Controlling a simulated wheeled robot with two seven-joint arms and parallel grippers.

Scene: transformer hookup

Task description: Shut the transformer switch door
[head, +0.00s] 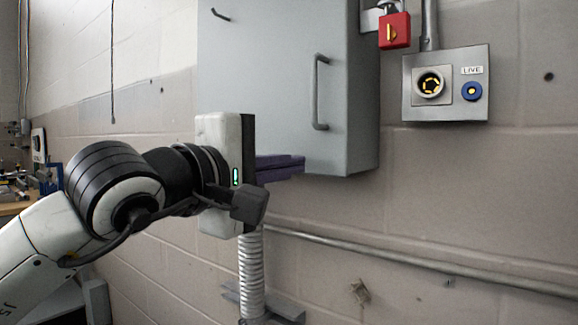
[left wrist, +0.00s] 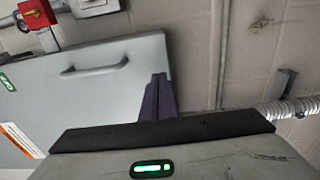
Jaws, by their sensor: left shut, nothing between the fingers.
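The transformer switch door (head: 270,70) is the light grey front of a wall cabinet, with a bar handle (head: 320,92) near its right edge. I see no clear gap along that edge against the cabinet side (head: 366,110). In the left wrist view the door (left wrist: 115,100) and its handle (left wrist: 95,70) also show. My left gripper (head: 292,164) has its purple fingers together and empty, at the door's lower part, below and left of the handle. In the left wrist view the fingertips (left wrist: 157,84) overlap the door's edge; I cannot tell whether they touch it. My right gripper is out of view.
A red switch (head: 394,30) hangs right of the cabinet. A grey panel (head: 445,110) marked LIVE, with a round socket and a blue button, is farther right. A flexible conduit (head: 251,270) and a wall pipe (head: 400,262) run below. The wall beneath the panel is mostly clear.

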